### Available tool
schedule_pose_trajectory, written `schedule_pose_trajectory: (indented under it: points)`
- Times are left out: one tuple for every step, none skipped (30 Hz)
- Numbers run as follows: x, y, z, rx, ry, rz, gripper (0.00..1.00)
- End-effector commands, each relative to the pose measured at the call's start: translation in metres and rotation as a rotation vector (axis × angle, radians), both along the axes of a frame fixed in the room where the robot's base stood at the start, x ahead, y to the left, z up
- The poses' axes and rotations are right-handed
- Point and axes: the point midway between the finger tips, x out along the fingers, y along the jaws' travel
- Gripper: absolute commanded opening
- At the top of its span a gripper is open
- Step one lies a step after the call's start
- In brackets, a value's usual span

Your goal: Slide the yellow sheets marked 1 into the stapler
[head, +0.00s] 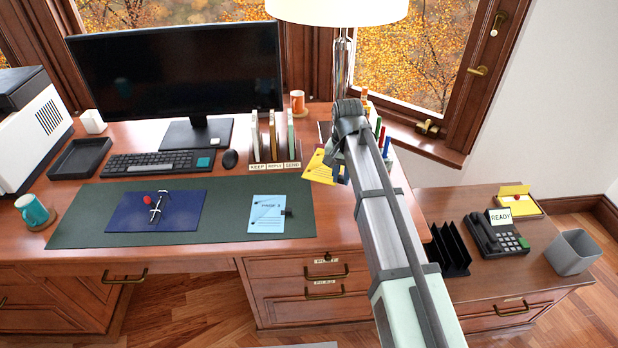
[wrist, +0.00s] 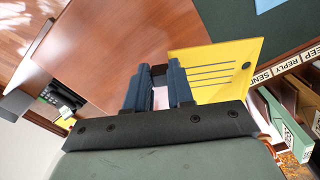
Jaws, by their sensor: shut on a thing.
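The yellow sheets (head: 319,168) show left of my arm, near the desk's right side, partly hidden by it; they also show in the wrist view (wrist: 222,84), with dark lines and a dark round spot. I cannot read the mark 1. My gripper (wrist: 158,84) is shut, with a dark block between its fingertips at the sheets' edge, likely their grip tab. In the head view my arm mostly hides the gripper. A metal device with a red knob (head: 147,199), likely the stapler, stands on a dark blue board (head: 185,212) on the green desk mat, left of the sheets.
A blue sheet marked PAGE 2 (head: 264,214) with a dark tab lies on the green mat (head: 90,215), between the sheets and the blue board. The folder sorter (head: 275,166) labelled KEEP, REPLY, SEND stands behind the mat. A keyboard (head: 158,163) and teal mug (head: 33,209) stand farther left.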

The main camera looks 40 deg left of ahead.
Motion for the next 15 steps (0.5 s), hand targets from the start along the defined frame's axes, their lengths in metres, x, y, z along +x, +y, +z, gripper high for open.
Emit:
schedule_pose_trajectory:
  points:
    - [0.008,-0.01,0.0,0.0,0.0,-0.012,0.0]
    - [0.013,-0.016,0.0,0.0,0.0,-0.016,0.0]
    - [0.018,-0.023,0.0,0.0,0.0,-0.019,0.0]
    - [0.021,-0.027,0.0,0.0,0.0,-0.017,0.0]
    - [0.025,-0.033,0.0,0.0,0.0,-0.017,0.0]
    - [0.03,-0.04,0.0,0.0,0.0,-0.009,0.0]
    - [0.032,-0.045,0.0,0.0,0.0,0.009,0.0]
    - [0.031,-0.046,0.001,0.0,0.0,0.035,0.0]
    - [0.029,-0.046,0.0,-0.001,0.001,0.071,0.0]
    - [0.028,-0.046,0.0,-0.001,0.0,0.097,0.0]
    - [0.027,-0.047,0.0,-0.001,0.001,0.123,0.0]
    - [0.026,-0.047,0.0,-0.002,0.001,0.157,0.0]
    - [0.026,-0.047,0.0,-0.003,0.002,0.183,0.0]
    - [0.026,-0.048,0.0,-0.003,0.002,0.208,0.0]
    - [0.026,-0.048,0.0,-0.003,0.001,0.242,0.0]
